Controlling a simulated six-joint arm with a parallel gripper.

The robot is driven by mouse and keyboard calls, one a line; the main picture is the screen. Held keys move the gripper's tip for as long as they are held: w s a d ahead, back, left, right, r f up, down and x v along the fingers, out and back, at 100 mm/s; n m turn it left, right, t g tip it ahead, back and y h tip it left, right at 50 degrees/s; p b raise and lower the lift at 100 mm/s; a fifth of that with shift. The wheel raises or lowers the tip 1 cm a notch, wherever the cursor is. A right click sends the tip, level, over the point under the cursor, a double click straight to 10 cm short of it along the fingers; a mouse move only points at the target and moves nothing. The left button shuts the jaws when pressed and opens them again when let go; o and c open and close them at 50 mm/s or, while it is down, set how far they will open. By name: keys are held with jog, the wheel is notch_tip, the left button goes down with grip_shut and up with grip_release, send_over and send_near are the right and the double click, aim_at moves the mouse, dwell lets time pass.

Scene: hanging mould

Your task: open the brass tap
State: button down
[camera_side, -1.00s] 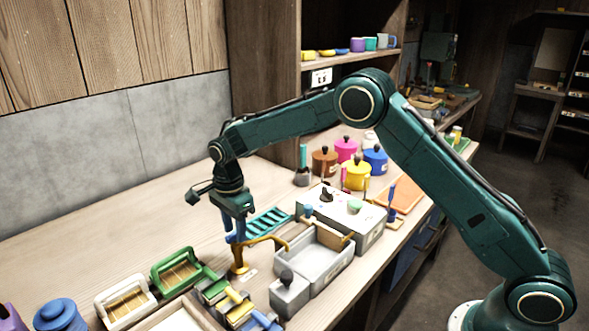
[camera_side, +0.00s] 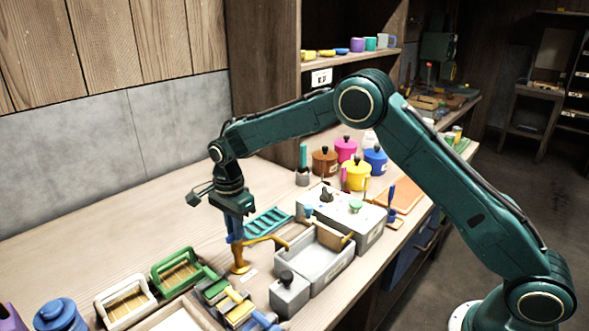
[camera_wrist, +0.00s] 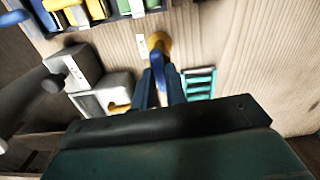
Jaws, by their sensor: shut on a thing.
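The brass tap (camera_side: 240,265) stands upright on the bench beside the grey basin (camera_side: 325,262), its spout reaching right over the basin's edge. My gripper (camera_side: 235,232) points down at the top of the tap and is shut on the tap's blue handle, which is mostly hidden between the fingers. In the wrist view the fingers of my gripper (camera_wrist: 160,80) close around the blue handle (camera_wrist: 158,68), with the brass tap (camera_wrist: 158,42) showing just beyond it.
A teal rack (camera_side: 268,222) lies close behind the tap. A grey block with a dark knob (camera_side: 289,293) stands in front of the basin. Green (camera_side: 176,268) and white (camera_side: 126,302) frames sit to the left. The bench behind the frames is bare.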

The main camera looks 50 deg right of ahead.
jog(key=n, duration=0.8)
jog(key=shift+n, duration=0.4)
jog(key=n, duration=0.4)
jog(key=shift+n, duration=2.2)
jog(key=c, duration=1.4)
grip_release()
jog(key=shift+c, duration=0.2)
jog(key=shift+r, duration=0.2)
